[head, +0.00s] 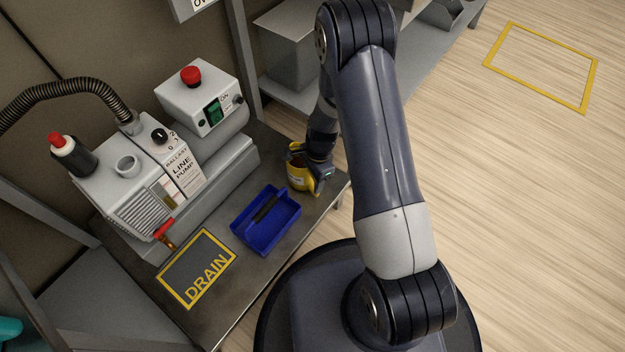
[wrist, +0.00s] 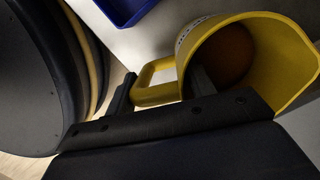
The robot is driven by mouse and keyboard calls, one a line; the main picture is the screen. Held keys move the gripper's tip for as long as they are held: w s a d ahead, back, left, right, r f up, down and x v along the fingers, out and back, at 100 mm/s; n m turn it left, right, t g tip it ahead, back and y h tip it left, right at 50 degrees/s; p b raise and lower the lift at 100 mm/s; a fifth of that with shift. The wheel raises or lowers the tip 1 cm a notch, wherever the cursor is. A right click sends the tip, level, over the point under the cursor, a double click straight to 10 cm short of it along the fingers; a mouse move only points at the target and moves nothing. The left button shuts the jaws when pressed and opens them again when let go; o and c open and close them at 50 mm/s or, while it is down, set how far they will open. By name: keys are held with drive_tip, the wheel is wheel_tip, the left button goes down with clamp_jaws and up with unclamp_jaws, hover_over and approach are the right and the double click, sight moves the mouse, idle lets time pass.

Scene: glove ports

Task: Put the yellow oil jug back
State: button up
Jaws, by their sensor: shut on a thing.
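The yellow oil jug (head: 297,177) is at the right end of the grey bench, beyond the blue tray. My gripper (head: 318,178) is at its right side, partly hiding it. In the wrist view the jug (wrist: 285,60) lies close in front of the camera, with its open mouth and a brown inside showing. Its yellow handle (wrist: 155,82) sits between the two dark fingers of my gripper (wrist: 160,90), which is shut on it. I cannot tell whether the jug touches the bench.
A blue tray (head: 246,240) with a dark handle stands left of the jug. A yellow DRAIN outline (head: 222,243) marks the bench's near left part. The grey line pump (head: 140,190) and a switch box (head: 183,97) stand at the back. A yellow floor outline (head: 491,53) is far right.

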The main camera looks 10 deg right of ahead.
drive_tip(key=shift+f, duration=0.25)
drive_tip(key=o, duration=1.5)
drive_tip(key=shift+o, duration=0.2)
wheel_tip(320, 180, up, 12)
drive_tip(key=w+d+p, duration=0.1)
drive_tip(key=p, duration=0.4)
drive_tip(key=shift+d, duration=0.35)
